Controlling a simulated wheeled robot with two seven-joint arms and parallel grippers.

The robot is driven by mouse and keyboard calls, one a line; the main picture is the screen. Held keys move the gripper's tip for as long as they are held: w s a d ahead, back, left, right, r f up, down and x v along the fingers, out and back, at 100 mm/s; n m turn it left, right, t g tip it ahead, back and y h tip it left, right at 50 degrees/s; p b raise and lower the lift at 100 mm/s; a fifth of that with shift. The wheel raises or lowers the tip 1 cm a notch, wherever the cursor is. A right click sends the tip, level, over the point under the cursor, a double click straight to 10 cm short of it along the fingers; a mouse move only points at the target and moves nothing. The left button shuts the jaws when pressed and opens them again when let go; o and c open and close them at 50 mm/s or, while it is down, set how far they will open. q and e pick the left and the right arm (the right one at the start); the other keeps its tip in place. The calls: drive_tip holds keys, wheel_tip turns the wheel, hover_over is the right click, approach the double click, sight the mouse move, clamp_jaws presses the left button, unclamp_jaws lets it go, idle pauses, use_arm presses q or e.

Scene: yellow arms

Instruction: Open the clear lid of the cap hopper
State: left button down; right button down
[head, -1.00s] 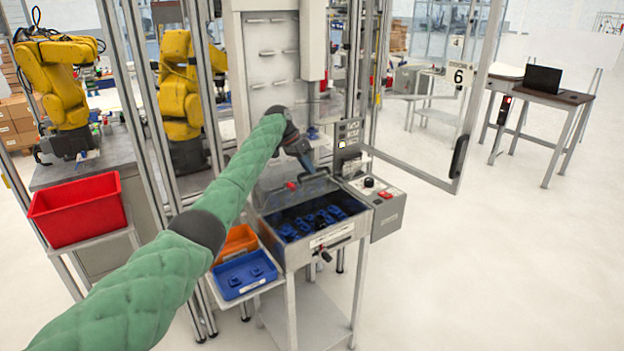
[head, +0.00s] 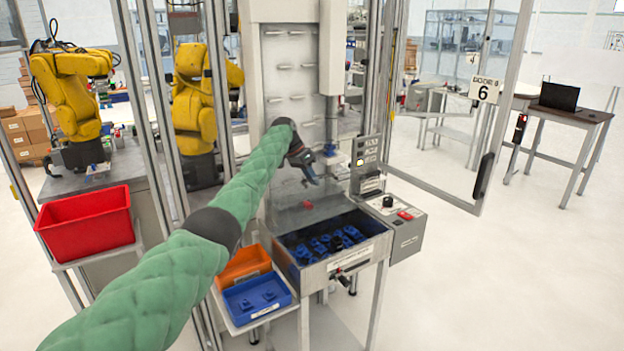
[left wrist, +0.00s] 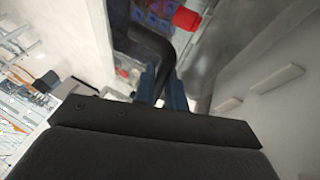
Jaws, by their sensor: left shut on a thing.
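The cap hopper (head: 345,260) is a grey metal box on a stand, with several blue caps (head: 325,243) inside. Its clear lid (head: 285,214) is tilted up toward the back, and the front of the box is uncovered. The lid's outline is faint. My left gripper (head: 314,181) is above the back of the hopper, shut on the lid's dark handle. In the left wrist view the bent dark handle (left wrist: 153,50) runs to the blue fingers (left wrist: 165,88). My right gripper is in neither view.
A control box (head: 405,222) is fixed to the hopper's right side. Blue (head: 257,298) and orange (head: 245,265) bins stand at its left, with a red bin (head: 88,222) farther left. Frame posts stand close to my left arm. An open guard door (head: 483,175) is at right.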

use_arm(q)
drive_tip(key=shift+s+f, duration=0.1)
drive_tip(key=shift+f, duration=0.35)
drive_tip(key=c, duration=1.6)
unclamp_jaws()
drive_tip(key=shift+o, duration=0.7)
drive_tip(key=shift+w, duration=0.2)
drive_tip(key=shift+r, duration=0.3)
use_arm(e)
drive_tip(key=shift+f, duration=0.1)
